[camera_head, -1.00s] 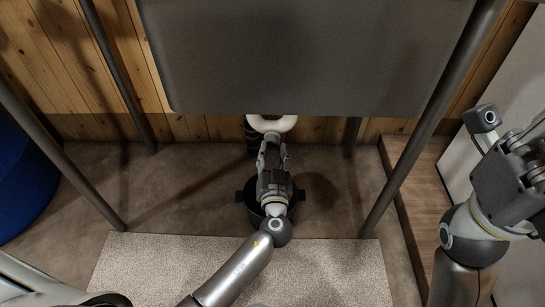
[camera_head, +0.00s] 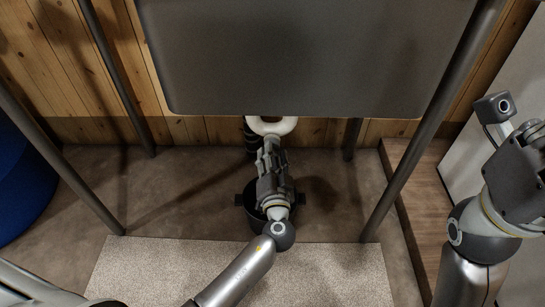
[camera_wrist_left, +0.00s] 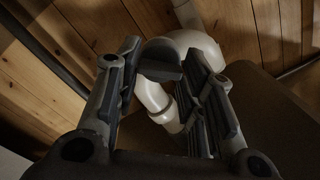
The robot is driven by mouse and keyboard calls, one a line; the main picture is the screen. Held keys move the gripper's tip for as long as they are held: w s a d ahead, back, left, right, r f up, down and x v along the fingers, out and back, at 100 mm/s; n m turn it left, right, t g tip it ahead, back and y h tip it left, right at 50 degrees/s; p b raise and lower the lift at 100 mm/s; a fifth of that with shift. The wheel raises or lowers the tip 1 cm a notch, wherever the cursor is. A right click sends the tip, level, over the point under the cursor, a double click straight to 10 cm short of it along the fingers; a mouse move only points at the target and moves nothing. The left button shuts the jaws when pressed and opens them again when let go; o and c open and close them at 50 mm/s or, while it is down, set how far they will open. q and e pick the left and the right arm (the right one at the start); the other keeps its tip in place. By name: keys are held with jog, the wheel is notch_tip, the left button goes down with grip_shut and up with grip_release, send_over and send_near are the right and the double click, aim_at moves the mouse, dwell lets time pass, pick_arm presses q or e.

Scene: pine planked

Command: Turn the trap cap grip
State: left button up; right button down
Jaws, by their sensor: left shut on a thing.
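The trap cap grip is a dark grey half-round tab (camera_wrist_left: 160,62) in the left wrist view. It sits in front of the white curved trap pipe (camera_wrist_left: 196,42), between the fingers of my left gripper (camera_wrist_left: 163,58). The gripper is shut on this grip. In the head view, my left gripper (camera_head: 269,148) reaches under the grey basin to the white pipe (camera_head: 272,126) and hides the grip. My right arm stands at the right edge, away from the trap; its fingers cannot be made out.
The grey basin (camera_head: 300,60) hangs over the work area on dark metal legs (camera_head: 400,165). A black bucket (camera_head: 254,215) stands on the floor below my left gripper. A pale mat (camera_head: 330,275) lies in front. Pine planks (camera_head: 75,80) close off the back.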

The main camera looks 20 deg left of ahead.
pick_arm(q)
jog(key=o, duration=1)
jog(key=shift+s, duration=0.1)
jog(key=v, duration=1.2)
